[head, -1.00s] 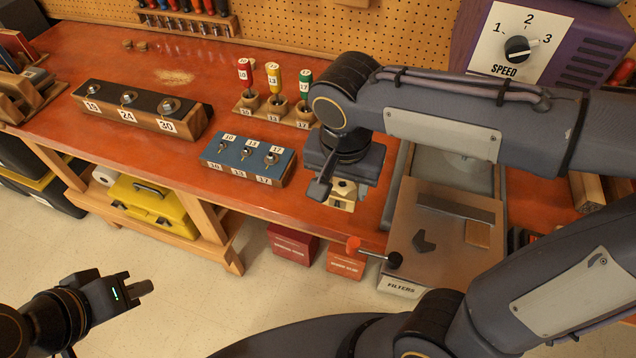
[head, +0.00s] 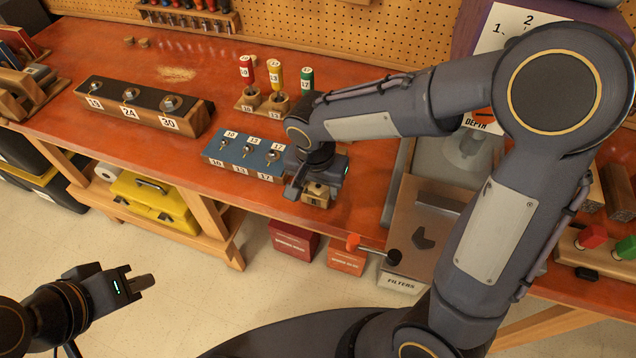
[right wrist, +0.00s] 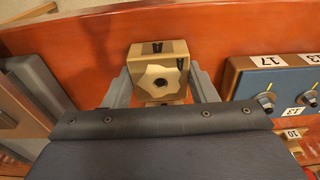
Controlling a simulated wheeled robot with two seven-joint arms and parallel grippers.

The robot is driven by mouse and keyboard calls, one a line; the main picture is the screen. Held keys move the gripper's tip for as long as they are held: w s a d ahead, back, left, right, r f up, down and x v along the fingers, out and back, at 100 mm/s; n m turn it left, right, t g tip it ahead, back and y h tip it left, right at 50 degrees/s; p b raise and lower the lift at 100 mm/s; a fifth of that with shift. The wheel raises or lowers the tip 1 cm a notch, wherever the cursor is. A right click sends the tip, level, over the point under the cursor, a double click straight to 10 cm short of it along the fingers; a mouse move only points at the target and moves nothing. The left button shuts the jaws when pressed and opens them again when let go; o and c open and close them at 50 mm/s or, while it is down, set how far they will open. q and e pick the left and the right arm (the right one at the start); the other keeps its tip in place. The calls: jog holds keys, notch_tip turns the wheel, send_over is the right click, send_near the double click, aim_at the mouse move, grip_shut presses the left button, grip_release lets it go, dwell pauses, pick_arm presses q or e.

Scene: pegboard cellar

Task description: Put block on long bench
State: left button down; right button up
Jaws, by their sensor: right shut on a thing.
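The block (right wrist: 158,74) is a small light wooden cube with a pale hexagonal patch and a dark hole; it also shows in the head view (head: 316,196). My right gripper (right wrist: 158,84) is shut on it, one finger on each side. The long bench (head: 75,55) is the red-brown worktop. The block is over its front part, just right of the blue socket rack (head: 243,160). I cannot tell whether the block touches the bench. My left gripper (head: 142,284) is at the lower left over the floor, away from the bench; its finger gap does not show.
A long dark-topped rack (head: 130,105) stands on the bench at left. Numbered screwdrivers (head: 276,80) stand in a holder behind the blue rack. A grey-edged machine with a filters box (head: 405,278) is at right. The bench front strip left of the blue rack is clear.

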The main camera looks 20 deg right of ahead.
jog(key=shift+f, duration=0.15)
jog(key=o, duration=1)
